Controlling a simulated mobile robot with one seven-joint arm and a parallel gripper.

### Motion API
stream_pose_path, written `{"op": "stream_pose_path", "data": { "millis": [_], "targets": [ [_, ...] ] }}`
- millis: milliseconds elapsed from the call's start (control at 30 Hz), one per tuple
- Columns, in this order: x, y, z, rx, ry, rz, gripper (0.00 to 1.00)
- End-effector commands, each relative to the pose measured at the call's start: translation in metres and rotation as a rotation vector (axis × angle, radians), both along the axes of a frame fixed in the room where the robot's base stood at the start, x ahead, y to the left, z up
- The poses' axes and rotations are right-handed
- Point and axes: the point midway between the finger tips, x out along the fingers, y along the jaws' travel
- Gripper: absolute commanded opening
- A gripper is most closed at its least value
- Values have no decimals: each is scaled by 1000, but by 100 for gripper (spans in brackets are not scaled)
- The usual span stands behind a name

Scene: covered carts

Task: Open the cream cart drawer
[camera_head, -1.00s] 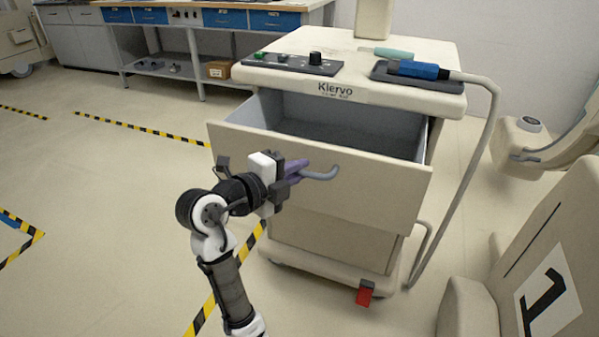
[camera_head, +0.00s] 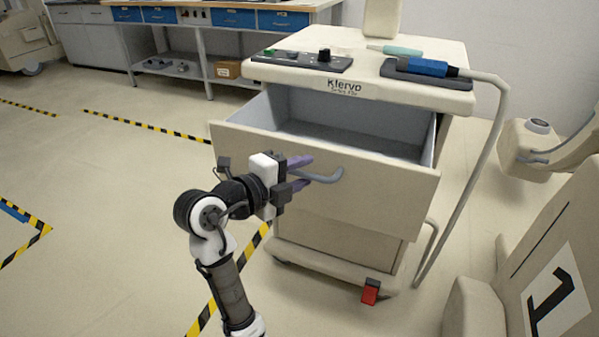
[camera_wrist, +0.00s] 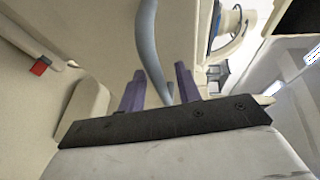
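The cream cart (camera_head: 350,90) stands in the middle of the head view. Its drawer (camera_head: 385,195) is pulled well out, and the grey inside shows, empty where visible. A grey curved handle (camera_head: 328,177) is on the drawer front; it also shows in the wrist view (camera_wrist: 148,45). My gripper (camera_head: 300,173) is at the handle's left part. In the wrist view, my gripper's two purple fingers (camera_wrist: 160,88) stand apart with the handle between them and gaps showing beside it. The gripper is open around the handle.
A control panel (camera_head: 302,62) and a blue handpiece (camera_head: 422,67) with a cable lie on the cart top. A cream chair-like unit (camera_head: 530,270) marked 1 stands at right front. A workbench (camera_head: 200,30) is behind. The floor at left is clear.

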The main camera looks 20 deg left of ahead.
Motion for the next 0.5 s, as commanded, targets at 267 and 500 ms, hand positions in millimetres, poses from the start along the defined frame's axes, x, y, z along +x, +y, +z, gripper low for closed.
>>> {"op": "stream_pose_path", "data": {
  "millis": [267, 500],
  "targets": [
    [-4, 3, 1, 0, 0, 2, 34],
    [-41, 20, 8, 2, -3, 5, 34]
  ]
}}
